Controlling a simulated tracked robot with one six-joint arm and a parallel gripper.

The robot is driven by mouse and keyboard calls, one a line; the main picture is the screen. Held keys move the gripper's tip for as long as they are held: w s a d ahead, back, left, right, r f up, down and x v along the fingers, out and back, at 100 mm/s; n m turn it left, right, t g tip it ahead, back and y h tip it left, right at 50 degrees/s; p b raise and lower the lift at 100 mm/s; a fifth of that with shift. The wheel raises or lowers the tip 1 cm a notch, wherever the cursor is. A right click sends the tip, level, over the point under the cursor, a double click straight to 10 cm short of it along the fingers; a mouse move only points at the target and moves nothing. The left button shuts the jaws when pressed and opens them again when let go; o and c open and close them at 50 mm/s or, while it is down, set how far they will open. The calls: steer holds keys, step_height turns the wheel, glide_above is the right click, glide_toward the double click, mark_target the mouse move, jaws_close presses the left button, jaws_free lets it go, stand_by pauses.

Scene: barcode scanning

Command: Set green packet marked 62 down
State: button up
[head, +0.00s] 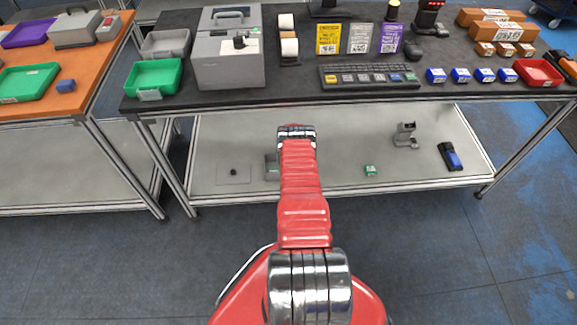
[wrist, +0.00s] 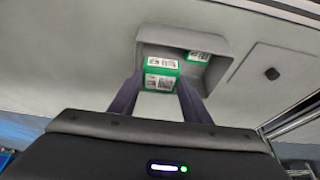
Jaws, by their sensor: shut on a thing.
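My gripper (wrist: 160,82) shows in the wrist view, its two dark fingers shut on a green packet (wrist: 161,64) with white printed labels. The number on it is too small to read. The packet is at a shallow grey tray (wrist: 215,72), over or inside its near-left part; I cannot tell whether it touches the tray floor. A second green packet (wrist: 198,57) lies in the tray at the far right. In the head view my arm hides the gripper and held packet, and only a left part of the grey tray (head: 271,168) shows on the lower shelf.
The lower shelf (head: 335,175) lies under the dark bench top (head: 300,95), whose front edge overhangs it. Another green packet (head: 370,170), a grey device (head: 405,135) and a dark blue scanner (head: 450,156) stand right on the shelf. A flat plate with a black knob (head: 233,173) lies left.

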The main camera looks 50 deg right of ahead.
steer(key=shift+f, duration=1.85)
steer(key=shift+f, duration=0.6)
steer(key=o, duration=1)
steer(key=shift+c, duration=0.2)
steer(key=shift+r, duration=0.2)
